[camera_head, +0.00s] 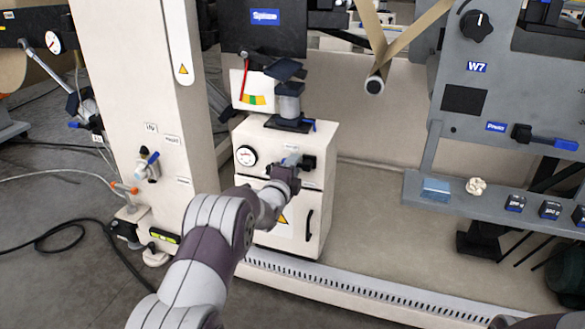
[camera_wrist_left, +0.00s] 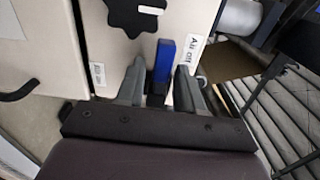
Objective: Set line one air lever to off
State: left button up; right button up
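A blue lever (camera_wrist_left: 165,60) on a black base stands out from a cream panel in the left wrist view. An "Air on" label (camera_wrist_left: 97,75) is left of it and an "Air off" label (camera_wrist_left: 193,57) is close on its right. My left gripper (camera_wrist_left: 160,76) is open with a finger on each side of the lever. Gaps show beside it, and I see no grip on it. In the head view my left gripper (camera_head: 290,165) is at the front of the cream cabinet (camera_head: 262,142), and it hides the lever there. My right gripper is not in view.
A round gauge (camera_head: 246,156) and a black knob (camera_head: 308,162) are on the cabinet front. A white column (camera_head: 140,70) with another blue-handled valve (camera_head: 150,162) stands at left. A grey shelf (camera_head: 430,196) with small items is at right. Floor between is clear.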

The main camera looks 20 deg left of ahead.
pick_arm(q)
jog(key=s+p, duration=0.4)
jog(key=s, duration=0.8)
jog(key=shift+s+a+p, duration=0.25)
jog(key=shift+s+p, duration=0.1)
jog(key=shift+s, duration=0.05)
